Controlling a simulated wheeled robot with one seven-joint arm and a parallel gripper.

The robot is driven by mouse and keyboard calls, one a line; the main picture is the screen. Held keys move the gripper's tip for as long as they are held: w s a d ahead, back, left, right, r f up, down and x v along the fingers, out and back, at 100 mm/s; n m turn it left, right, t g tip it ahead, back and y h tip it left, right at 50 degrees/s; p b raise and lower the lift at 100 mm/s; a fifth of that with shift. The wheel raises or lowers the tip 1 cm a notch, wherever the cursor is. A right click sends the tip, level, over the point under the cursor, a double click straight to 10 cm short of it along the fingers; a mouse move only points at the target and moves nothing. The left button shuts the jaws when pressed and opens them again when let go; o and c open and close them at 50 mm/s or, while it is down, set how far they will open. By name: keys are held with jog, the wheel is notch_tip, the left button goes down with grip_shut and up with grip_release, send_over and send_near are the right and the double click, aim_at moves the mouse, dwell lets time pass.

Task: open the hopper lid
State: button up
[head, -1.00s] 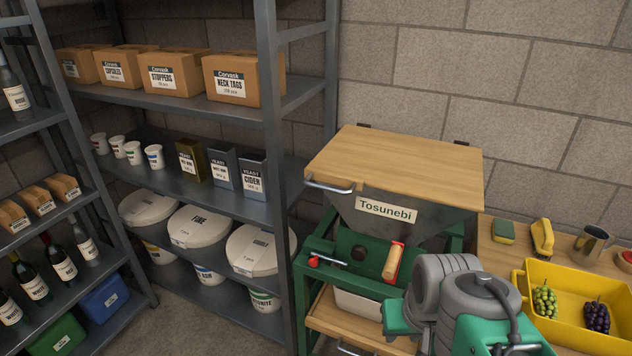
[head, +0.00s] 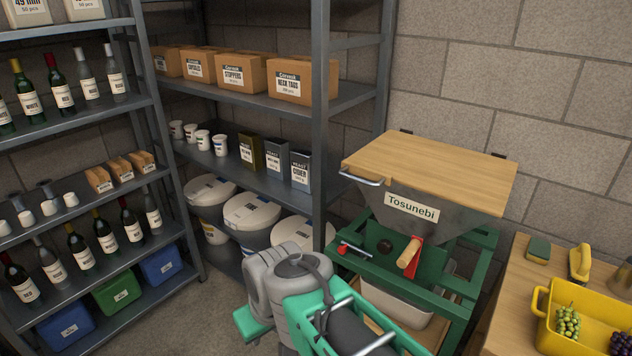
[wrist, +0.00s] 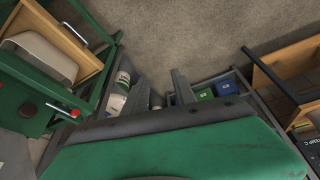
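The hopper lid (head: 430,168) is a flat wooden board lying shut on the grey metal hopper (head: 405,205) labelled Tosunebi, right of centre in the head view. A metal bar handle (head: 362,178) is on its front left edge. Dark hinges (head: 498,155) show at its back edge. My gripper (wrist: 161,80) shows in the wrist view as two grey fingers, apart with nothing between them. It points down toward the floor and shelf, away from the lid. In the head view my arm is low, in front of the hopper, and the fingertips cannot be made out.
The green hopper stand (head: 460,285) carries a wood-handled crank (head: 408,254) and a pale tub (head: 395,303). Shelves with boxes (head: 240,72), bottles and lidded buckets stand left. A table (head: 508,300) with a yellow crate (head: 600,335) is at right. Some floor is open at lower left.

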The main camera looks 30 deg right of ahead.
jog(key=w+d+r+n+t, duration=0.2)
jog(key=w+d+n+t, duration=0.1)
jog(key=w+d, duration=0.45)
jog(key=n+t+h+b, duration=0.1)
jog(key=n+t+h, duration=0.6)
jog(key=n+t, duration=0.1)
send_near(358, 180)
jog(key=r+x, duration=0.1)
jog(key=x, duration=0.5)
jog(key=p+x, duration=0.1)
jog(key=x, duration=0.1)
jog(key=f+x, duration=0.1)
jog(key=x, duration=0.1)
jog(key=shift+w+d+p, duration=0.1)
jog(key=shift+w+p, duration=0.15)
jog(key=shift+p, duration=0.15)
jog(key=shift+w+d+f, duration=0.1)
jog(key=shift+w, duration=0.1)
jog(key=shift+c, duration=0.3)
grip_shut()
